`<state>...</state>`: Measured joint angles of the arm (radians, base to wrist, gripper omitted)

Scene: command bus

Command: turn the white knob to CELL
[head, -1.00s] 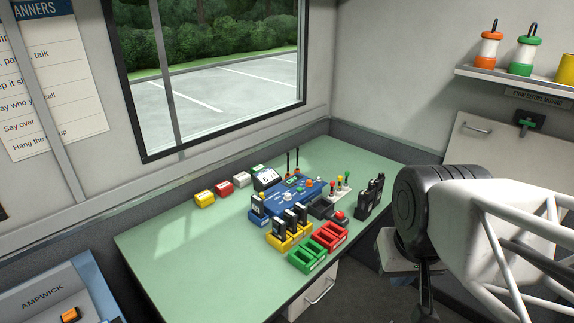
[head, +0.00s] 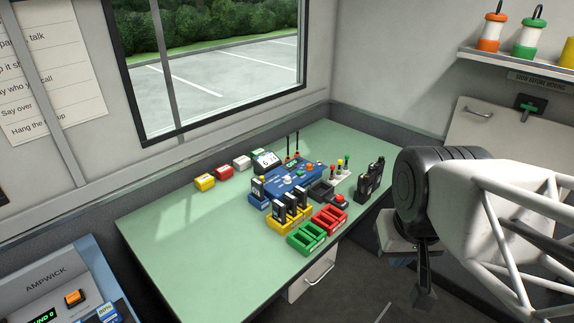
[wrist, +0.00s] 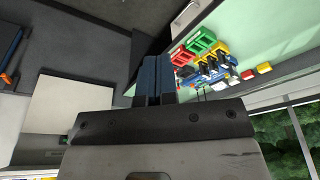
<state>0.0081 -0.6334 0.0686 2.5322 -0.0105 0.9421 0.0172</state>
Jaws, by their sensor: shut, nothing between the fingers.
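The blue radio console (head: 292,185) sits on the green desk, toward its far right. A small white knob (head: 287,181) is on its top face; its pointer and the CELL mark are too small to read. An orange knob and small buttons are also on the console. My gripper (head: 424,292) hangs to the right of the desk, pointing down, apart from the console and knob. In the wrist view its dark blue fingers (wrist: 155,80) are together and empty. The console (wrist: 213,73) appears upside down there, beyond the fingers; the knob cannot be made out.
Yellow (head: 288,219), green (head: 306,236) and red (head: 329,219) holders stand in front of the console, the yellow one holding black handsets. More black handsets (head: 370,180) stand at right. Two antennas rise behind the console. The desk's left part (head: 190,235) is clear.

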